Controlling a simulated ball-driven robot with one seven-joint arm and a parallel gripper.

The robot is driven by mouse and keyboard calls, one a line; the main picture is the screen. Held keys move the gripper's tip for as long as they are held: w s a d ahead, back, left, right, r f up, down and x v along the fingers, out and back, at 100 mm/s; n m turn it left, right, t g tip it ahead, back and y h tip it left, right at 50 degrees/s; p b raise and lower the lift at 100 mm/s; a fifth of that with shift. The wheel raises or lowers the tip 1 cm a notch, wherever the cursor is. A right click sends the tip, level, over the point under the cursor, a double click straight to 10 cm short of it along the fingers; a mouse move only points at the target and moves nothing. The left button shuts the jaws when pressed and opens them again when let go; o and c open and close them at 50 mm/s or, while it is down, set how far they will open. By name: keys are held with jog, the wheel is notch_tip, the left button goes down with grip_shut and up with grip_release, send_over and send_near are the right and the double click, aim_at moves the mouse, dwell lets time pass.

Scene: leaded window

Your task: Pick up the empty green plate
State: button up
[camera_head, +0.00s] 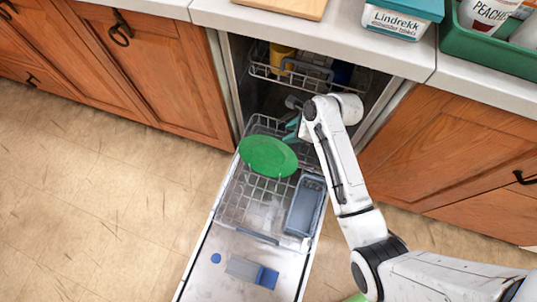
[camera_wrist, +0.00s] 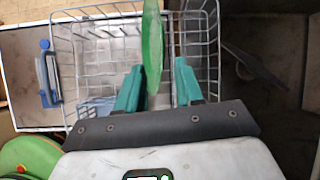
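The green plate (camera_head: 268,156) stands tilted in the pulled-out lower rack of the dishwasher, and no food shows on it. In the wrist view the plate (camera_wrist: 152,45) appears nearly edge-on, as a thin upright green shape. My gripper (camera_head: 291,130) is low over the rack, just behind and to the right of the plate in the head view, partly hidden by my arm. In the wrist view the teal fingers of my gripper (camera_wrist: 158,78) are spread apart, with the plate's edge in line with the gap between them. Neither finger visibly touches the plate.
The lower rack (camera_head: 232,203) rests on the open dishwasher door (camera_head: 222,278), with a grey cutlery basket (camera_head: 305,207) at its right. The upper rack (camera_head: 290,78) holds a yellow cup (camera_head: 282,57). The counter above carries a tub (camera_head: 400,18) and a green crate (camera_head: 480,45).

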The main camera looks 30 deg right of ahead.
aim_at(272, 138)
jog(key=shift+m, duration=0.7)
jog(key=b+x, duration=0.1)
jog(key=x, duration=0.2)
jog(key=b+x, duration=0.2)
jog(key=x, duration=0.2)
jog(key=w+b+x, duration=0.1)
jog(key=x, duration=0.3)
jog(key=shift+a+r+b, duration=0.1)
jog(key=shift+a+b, duration=0.3)
jog(key=shift+c, duration=0.2)
grip_shut()
